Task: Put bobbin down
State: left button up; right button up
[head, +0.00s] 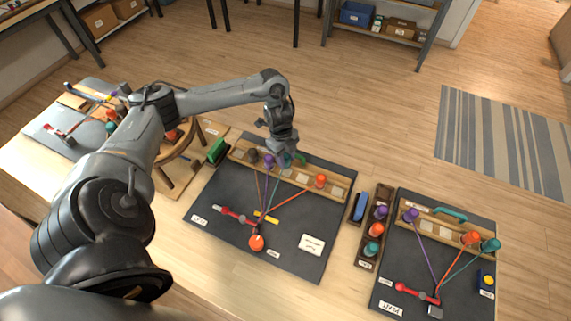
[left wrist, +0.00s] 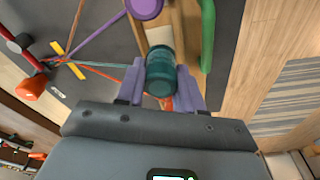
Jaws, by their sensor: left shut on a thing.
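My left gripper (head: 284,149) is over the wooden rack (head: 340,190) at the back of the middle dark mat. Its fingers are shut on the teal bobbin (left wrist: 160,70), which sits between the two purple finger pads in the left wrist view. In the head view the bobbin is mostly hidden under the gripper; I cannot tell whether it touches the rack. A purple bobbin (head: 268,160) and a dark bobbin (head: 253,155) stand left of it, and an orange bobbin (head: 320,181) stands right. Cords run from the bobbins towards the red clamp (head: 238,217). My right gripper is not in view.
A green item (left wrist: 207,35) lies along the rack's back side. An orange-red round piece (head: 256,242) and a white card (head: 312,244) are on the mat. A tray of bobbins (head: 366,265) and a second mat (head: 400,285) lie to the right.

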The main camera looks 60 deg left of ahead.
aim_at(286, 165)
pick_arm(q)
jog(key=shift+d+f, duration=0.1)
jog(key=shift+f, duration=1.75)
jog(key=shift+f, duration=0.1)
jog(key=shift+f, duration=0.25)
jog(key=o, duration=1)
jog(key=shift+o, duration=0.2)
jog(key=shift+r, duration=0.1)
